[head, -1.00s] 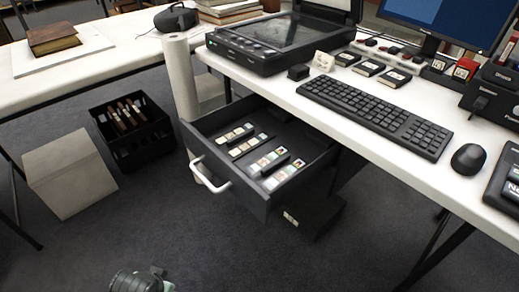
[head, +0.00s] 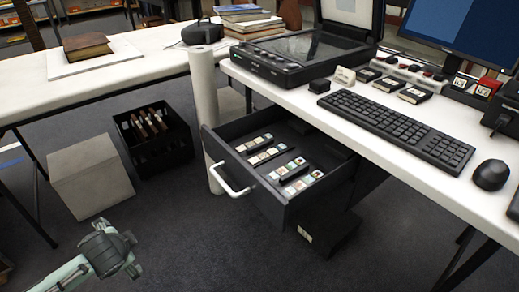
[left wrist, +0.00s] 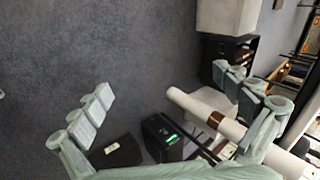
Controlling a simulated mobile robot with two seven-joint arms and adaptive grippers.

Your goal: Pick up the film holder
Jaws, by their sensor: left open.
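The open drawer (head: 262,205) under the desk holds several dark strips with pale and coloured small squares, which look like film holders (head: 296,168). I cannot tell which one is the task's film holder. My left arm (head: 104,250) shows at the lower left of the head view, well apart from the drawer. In the left wrist view my left gripper (left wrist: 168,108) has its fingers wide apart, with nothing between them. No film holder can be made out in that view. My right gripper is not in view.
The drawer's white handle (head: 229,180) faces the open floor. A white roll (head: 204,110) stands beside the drawer. A black crate (head: 155,140) and a pale box (head: 90,178) stand on the floor at left. The desk bears a scanner (head: 300,62) and keyboard (head: 390,122).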

